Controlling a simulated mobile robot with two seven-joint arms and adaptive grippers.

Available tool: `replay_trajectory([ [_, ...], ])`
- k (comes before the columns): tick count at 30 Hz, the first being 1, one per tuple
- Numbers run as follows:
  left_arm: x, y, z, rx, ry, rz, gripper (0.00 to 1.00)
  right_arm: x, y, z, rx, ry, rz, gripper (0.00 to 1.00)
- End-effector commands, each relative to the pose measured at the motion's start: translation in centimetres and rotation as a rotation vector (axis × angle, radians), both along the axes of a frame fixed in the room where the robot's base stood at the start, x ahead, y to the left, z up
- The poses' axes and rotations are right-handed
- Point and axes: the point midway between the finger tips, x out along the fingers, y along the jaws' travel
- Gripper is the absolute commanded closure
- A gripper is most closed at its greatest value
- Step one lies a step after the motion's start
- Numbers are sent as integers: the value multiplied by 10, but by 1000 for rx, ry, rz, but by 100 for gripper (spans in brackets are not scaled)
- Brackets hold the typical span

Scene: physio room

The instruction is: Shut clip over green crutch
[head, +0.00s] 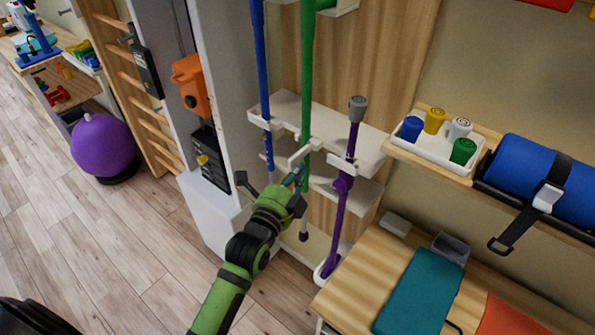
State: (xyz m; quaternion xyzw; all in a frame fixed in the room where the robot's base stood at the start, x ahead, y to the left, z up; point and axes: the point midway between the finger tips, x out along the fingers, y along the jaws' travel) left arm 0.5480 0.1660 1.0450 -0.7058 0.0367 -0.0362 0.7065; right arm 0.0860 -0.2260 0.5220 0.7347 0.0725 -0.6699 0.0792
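The green crutch (306,80) stands upright in a white wall rack (330,130). Its grey-tipped lower end (303,236) shows below my gripper. A small white clip arm (300,154) juts out from the rack beside the green shaft; whether it is latched is too small to tell. My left gripper (298,178) is at the green crutch just below the clip, its fingertips close to or touching the clip or shaft. The fingers overlap the crutch, so their opening is unclear. My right gripper is not in view.
A blue crutch (262,70) stands left of the green one, a purple crutch (346,180) right of it. An orange box (192,86) hangs on the cabinet. A tray (411,141) of coloured ferrules and a blue roll (535,175) sit at right.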

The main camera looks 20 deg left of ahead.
Motion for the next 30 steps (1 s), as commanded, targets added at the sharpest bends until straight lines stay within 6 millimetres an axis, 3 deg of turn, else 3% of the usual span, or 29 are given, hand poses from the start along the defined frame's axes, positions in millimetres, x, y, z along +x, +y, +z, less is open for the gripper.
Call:
replay_trajectory([
  [30,0,8,0,4,0,-125,100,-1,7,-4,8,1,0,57],
])
